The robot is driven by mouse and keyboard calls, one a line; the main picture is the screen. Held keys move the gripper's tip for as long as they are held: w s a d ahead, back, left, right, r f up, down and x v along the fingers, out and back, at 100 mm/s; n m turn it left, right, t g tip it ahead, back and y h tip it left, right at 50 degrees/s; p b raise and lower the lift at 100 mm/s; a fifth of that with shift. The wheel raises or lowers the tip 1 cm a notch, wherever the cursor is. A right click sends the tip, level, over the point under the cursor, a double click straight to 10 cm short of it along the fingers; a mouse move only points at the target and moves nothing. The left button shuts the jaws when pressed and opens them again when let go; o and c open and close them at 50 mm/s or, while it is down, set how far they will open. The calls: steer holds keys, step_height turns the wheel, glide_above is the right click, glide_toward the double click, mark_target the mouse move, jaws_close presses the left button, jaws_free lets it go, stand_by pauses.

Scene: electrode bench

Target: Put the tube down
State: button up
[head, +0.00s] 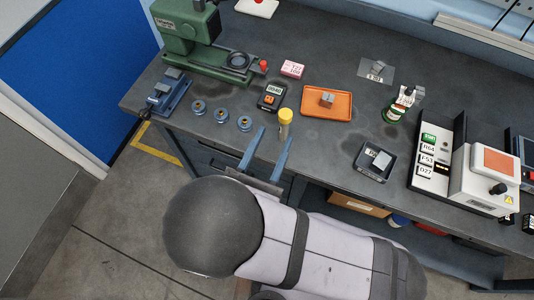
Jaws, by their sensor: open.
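A tube (284,126) with a yellow cap stands upright near the front edge of the dark bench (325,145). My gripper (269,138) is at the bench's front edge. Its two blue fingers are apart, one to the left of the tube and one below it to the right. The tube appears to stand beyond or between the fingertips; I cannot tell its exact depth from this view. No finger clearly touches it. My arm hides the area below the bench edge.
Several blue round parts (222,115) lie left of the tube. A small black meter (271,97) and an orange tray (341,103) lie behind it. Bench between tray and scale is clear.

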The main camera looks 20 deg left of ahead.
steer(key=shift+s, duration=1.5)
steer(key=w+d+f+m+g, duration=0.1)
steer(key=d+m+g, duration=0.5)
steer(key=d+m, duration=0.3)
steer(key=w+d+f+m+g, duration=0.2)
steer(key=d+m+g, duration=0.4)
steer(key=m, duration=0.9)
steer(key=w+d+f+m+g, duration=0.1)
steer(key=d+m+g, duration=0.5)
steer(key=d+m, duration=0.6)
steer(key=shift+w+f, duration=0.15)
steer(key=shift+f, duration=0.1)
